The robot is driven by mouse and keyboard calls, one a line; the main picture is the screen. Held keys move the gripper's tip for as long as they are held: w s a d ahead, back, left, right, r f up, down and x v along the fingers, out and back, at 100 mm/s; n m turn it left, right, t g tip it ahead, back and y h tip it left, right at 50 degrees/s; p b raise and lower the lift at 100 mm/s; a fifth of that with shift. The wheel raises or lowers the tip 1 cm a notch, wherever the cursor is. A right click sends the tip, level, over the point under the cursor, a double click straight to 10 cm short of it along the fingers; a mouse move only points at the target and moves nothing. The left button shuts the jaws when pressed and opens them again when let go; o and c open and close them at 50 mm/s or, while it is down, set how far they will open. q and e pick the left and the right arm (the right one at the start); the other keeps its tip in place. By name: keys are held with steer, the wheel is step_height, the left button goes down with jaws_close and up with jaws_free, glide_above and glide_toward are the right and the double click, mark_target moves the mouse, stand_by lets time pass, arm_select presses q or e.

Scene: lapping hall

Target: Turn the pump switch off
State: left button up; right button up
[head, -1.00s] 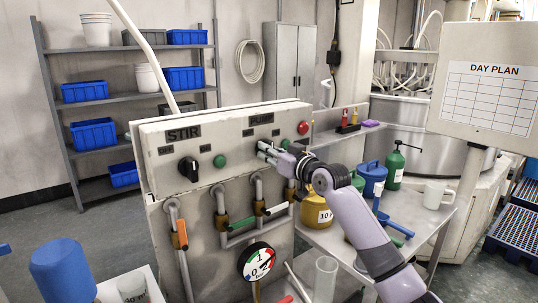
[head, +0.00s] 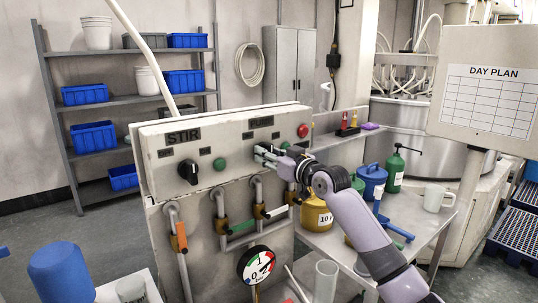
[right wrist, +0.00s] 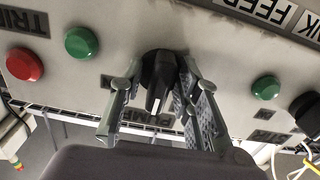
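The pump switch is a black knob with a pale pointer mark, seen in the right wrist view (right wrist: 158,75). Its mark points toward the upside-down PUMP label (right wrist: 152,119), leaning slightly left. My right gripper (head: 267,156) is at the panel front, below the partly blurred label, and hides the knob in the head view. In the right wrist view, the right gripper's fingers (right wrist: 160,95) stand on both sides of the knob, very close to it. Whether they press on it is unclear. My left gripper is not in view.
The grey panel (head: 160,150) also carries the STIR knob (head: 188,171), green buttons (head: 219,164) and a red button (head: 303,130). Pipes with valve handles (head: 180,237) and a gauge (head: 256,265) are below. A bench with a yellow can (head: 316,216) stands right.

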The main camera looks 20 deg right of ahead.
steer(key=v, duration=1.2)
stand_by(0.5)
